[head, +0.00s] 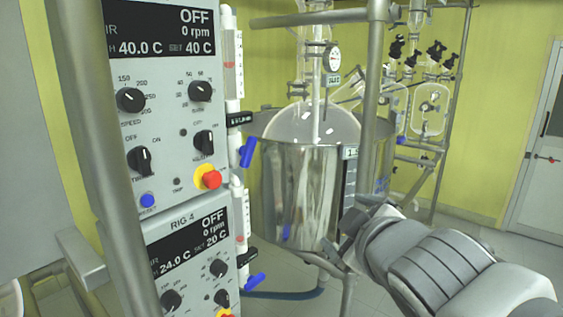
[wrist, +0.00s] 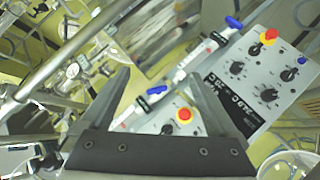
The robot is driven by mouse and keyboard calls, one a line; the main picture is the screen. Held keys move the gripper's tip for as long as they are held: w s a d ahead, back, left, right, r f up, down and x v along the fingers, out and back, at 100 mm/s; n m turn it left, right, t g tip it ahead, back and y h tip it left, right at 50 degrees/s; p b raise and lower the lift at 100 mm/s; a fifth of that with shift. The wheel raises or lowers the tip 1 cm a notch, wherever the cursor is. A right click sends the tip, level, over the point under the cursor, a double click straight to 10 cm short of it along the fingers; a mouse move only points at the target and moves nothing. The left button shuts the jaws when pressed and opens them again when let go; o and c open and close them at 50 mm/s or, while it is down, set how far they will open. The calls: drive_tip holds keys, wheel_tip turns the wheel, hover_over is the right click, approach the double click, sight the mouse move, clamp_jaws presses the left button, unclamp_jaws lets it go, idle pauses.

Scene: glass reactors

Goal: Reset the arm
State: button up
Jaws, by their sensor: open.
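My arm comes in from the lower right of the head view, and my gripper (head: 340,240) is at its far end, in front of the steel reactor vessel. In the wrist view my gripper (wrist: 158,88) shows two dark fingers spread wide apart, with nothing between them. Behind the fingers in the wrist view is the control panel (wrist: 270,60) with knobs and red buttons, seen tilted. The gripper appears apart from the panel and the vessel, though the exact gap to the vessel cannot be told.
The control panel (head: 165,130) stands close on the left behind a grey post (head: 120,150). Blue-handled valves (head: 247,152) stick out at its right edge. The steel vessel (head: 300,200) with glassware stands in the middle. A metal post (head: 371,110) rises beside it. Floor is clear at right.

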drive_tip(key=s+d+f+m+g+h, duration=0.1)
drive_tip(key=s+d+f+m+g, duration=0.4)
drive_tip(key=s+f+m+g, duration=0.45)
wheel_tip(320, 180, up, 15)
drive_tip(key=s+m+t+p, duration=0.1)
drive_tip(key=s+p, duration=0.1)
drive_tip(key=p, duration=1.4)
drive_tip(key=shift+s+a, duration=0.4)
drive_tip(key=shift+f+t, duration=0.1)
drive_tip(key=shift+t, duration=0.15)
